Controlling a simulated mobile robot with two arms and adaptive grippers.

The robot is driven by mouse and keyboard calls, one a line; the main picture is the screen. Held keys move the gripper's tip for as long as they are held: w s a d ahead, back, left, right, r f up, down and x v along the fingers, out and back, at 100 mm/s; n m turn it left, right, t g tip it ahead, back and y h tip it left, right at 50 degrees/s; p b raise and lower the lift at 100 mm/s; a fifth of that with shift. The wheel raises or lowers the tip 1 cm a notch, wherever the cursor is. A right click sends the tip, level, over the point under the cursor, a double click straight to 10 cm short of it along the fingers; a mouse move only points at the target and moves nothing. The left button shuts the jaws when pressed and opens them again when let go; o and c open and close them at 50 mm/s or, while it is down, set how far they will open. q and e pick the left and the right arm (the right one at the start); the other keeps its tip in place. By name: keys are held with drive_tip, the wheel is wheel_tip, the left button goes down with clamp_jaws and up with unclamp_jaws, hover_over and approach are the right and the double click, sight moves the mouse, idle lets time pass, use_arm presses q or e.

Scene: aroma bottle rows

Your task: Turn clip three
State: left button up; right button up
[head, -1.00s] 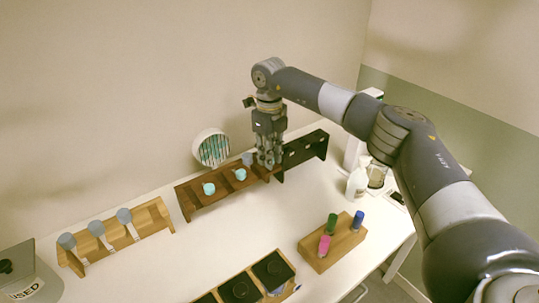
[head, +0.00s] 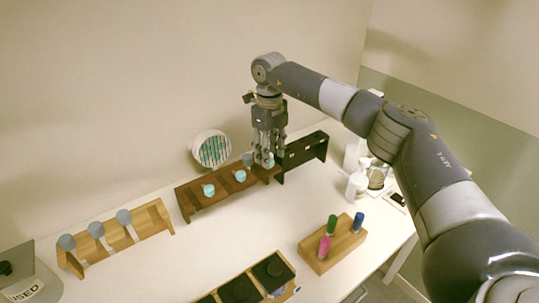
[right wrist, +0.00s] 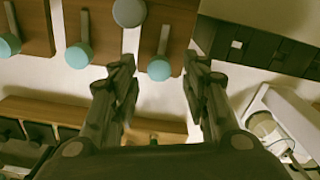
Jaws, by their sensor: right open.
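A dark brown rack (head: 208,199) stands near the wall. Light blue round pieces (head: 209,190) and (head: 240,175) sit along its front, and a third round piece (head: 268,163) is partly hidden by my right gripper (head: 267,160). A grey-blue round piece (head: 247,159) stands behind. In the right wrist view, my right gripper (right wrist: 160,62) is open, with its fingertips on either side of the third light blue piece (right wrist: 159,69) and apart from it. I cannot tell which piece is clip three. My left gripper is not in view.
A black rack (head: 305,149) adjoins on the right. A light wooden rack (head: 160,214) with grey-blue pieces is at left. A wooden block (head: 318,256) with coloured markers, a white bottle (head: 356,185) and a round striped holder (head: 211,149) stand around. The middle of the table is clear.

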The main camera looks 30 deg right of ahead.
wheel_tip(320, 180, up, 11)
drive_tip(key=shift+f, duration=0.15)
idle(0.5)
